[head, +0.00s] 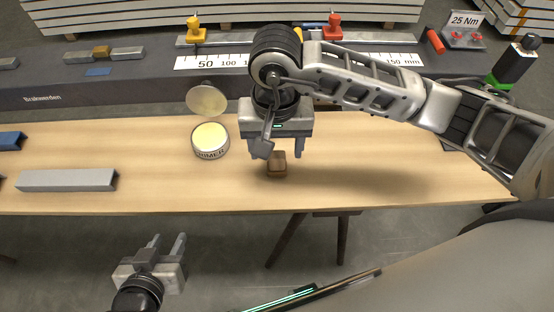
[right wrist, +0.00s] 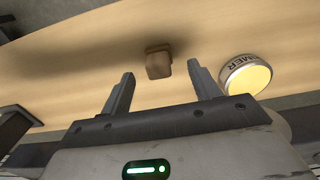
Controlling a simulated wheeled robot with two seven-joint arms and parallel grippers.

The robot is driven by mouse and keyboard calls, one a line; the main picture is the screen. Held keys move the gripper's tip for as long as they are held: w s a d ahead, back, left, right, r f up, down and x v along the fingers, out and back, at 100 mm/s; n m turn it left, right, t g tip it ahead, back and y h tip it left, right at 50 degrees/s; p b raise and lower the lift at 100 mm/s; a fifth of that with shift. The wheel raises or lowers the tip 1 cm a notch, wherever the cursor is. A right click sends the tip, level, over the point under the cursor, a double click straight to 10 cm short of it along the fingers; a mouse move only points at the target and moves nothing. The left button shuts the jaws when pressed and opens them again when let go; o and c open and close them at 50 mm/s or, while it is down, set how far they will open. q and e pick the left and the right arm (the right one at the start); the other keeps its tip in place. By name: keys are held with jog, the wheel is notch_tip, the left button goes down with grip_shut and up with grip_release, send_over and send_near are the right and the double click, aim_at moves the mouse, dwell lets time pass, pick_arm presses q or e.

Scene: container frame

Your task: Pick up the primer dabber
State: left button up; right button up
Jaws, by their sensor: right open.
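The primer dabber (head: 277,165), a small brown block with a rounded top, stands on the wooden table near its front edge. In the right wrist view the dabber (right wrist: 158,62) shows just beyond the fingertips, between their lines. My right gripper (head: 276,153) is open and empty, pointing down above the dabber; no finger visibly touches it. Its two fingers also show apart in the right wrist view (right wrist: 161,69). My left gripper (head: 167,241) is open and empty, in front of the table at the lower left.
An open primer tin (head: 210,142) stands left of the dabber, its lid (head: 206,99) raised behind it. A grey bar (head: 67,181) lies on the table's left. A ruled rail with a yellow clamp (head: 195,30) runs behind. Table (head: 380,180) to the right is clear.

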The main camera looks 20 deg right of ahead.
aim_at(277, 154)
notch_tip(277, 154, down, 5)
jog(key=shift+d+r+p, duration=0.1)
jog(key=shift+r+p, duration=0.1)
jog(key=shift+p, duration=0.15)
jog(key=shift+c, duration=0.3)
jog(key=c, duration=1)
jog(key=shift+r, duration=0.1)
